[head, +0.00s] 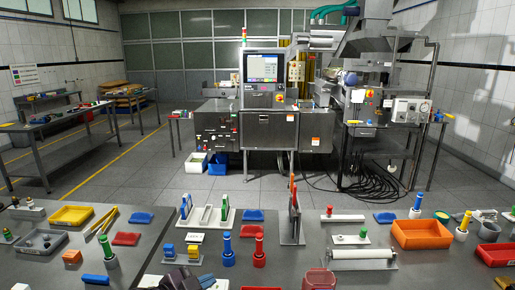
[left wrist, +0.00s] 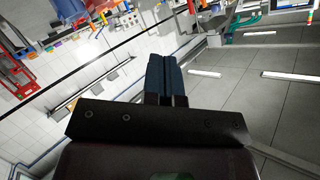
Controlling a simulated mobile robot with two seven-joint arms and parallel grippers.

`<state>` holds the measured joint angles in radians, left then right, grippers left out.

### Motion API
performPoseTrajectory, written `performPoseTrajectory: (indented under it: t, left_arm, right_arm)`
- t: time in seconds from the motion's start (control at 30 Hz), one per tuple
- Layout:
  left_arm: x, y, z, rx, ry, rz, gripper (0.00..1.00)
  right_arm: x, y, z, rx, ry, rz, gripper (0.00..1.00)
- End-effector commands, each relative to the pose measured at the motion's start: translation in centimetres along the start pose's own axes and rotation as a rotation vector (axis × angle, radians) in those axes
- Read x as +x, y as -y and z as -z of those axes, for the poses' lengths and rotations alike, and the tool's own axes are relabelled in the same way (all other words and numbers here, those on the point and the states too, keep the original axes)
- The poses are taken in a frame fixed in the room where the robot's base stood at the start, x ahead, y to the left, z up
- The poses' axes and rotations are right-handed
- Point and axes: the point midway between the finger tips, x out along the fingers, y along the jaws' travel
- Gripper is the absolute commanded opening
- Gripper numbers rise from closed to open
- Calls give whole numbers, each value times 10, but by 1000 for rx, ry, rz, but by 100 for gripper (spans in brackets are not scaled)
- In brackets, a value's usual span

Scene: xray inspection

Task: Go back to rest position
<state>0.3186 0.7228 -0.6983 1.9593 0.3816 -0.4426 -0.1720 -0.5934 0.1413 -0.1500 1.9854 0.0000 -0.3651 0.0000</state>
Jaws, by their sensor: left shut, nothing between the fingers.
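My left gripper (head: 183,277) shows at the bottom edge of the head view, in front of the near table (head: 310,262). Only its dark end is in the picture. In the left wrist view its two blue-black fingers (left wrist: 166,75) lie together, shut, with nothing between them. The wrist view looks out over the room, tilted, with no object close to the fingertips. My right gripper is in neither view.
An inspection machine (head: 270,130) stands behind. Grey floor (head: 150,165) lies open between.

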Motion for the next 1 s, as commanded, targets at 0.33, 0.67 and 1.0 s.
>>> performPoseTrajectory:
  t: [0.33, 0.67, 1.0]
  left_arm:
    - [-36, -19, -62, -314, 16, 275, 0]
    - [-112, -74, -164, -542, 212, 493, 0]
    - [-182, -162, -228, -737, 411, 566, 0]
  right_arm:
    - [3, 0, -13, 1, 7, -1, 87]
    - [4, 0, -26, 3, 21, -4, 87]
    - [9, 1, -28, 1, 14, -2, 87]
